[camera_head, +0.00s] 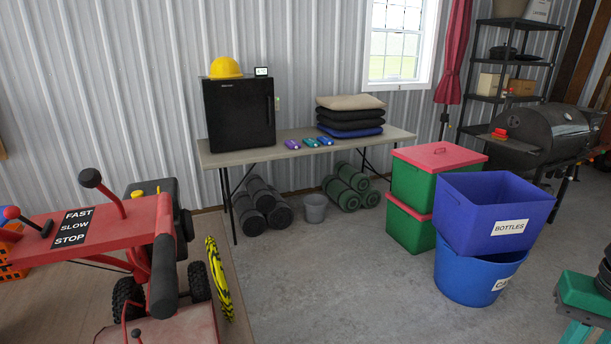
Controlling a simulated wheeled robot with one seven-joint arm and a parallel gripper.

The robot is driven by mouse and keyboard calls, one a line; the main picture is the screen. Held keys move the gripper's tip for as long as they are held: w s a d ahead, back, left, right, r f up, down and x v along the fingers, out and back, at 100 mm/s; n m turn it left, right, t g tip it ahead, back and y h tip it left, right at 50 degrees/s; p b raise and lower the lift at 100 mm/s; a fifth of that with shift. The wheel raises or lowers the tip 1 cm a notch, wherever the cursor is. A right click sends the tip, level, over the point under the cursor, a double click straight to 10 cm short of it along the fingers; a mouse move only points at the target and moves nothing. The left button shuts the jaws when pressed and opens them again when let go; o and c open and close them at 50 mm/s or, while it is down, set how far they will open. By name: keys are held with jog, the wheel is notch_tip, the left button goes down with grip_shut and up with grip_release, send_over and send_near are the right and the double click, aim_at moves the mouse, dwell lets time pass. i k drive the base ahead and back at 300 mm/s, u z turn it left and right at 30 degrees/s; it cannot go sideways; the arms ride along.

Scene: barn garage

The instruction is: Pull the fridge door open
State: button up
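The fridge is a small black box (238,118) standing on the left part of a folding table (222,156) against the corrugated metal wall. Its dark front door looks shut and faces the room. What looks like a dark upright handle (270,106) shows near the right edge, but it is small and hard to make out. A yellow hard hat (226,67) and a small display device (262,71) sit on top of the fridge. My gripper does not show in this view.
A red machine (100,225) with levers fills the left foreground. Blue containers (492,225) and green bins with red lids (420,185) stand at the right. Rolled mats (262,205) and a grey bucket (316,208) sit under the table. The middle floor is clear.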

aim_at(239, 112)
jog(key=i, duration=2.5)
jog(key=u, duration=0.5)
jog(key=i, duration=1.45)
jog(key=u, duration=0.3)
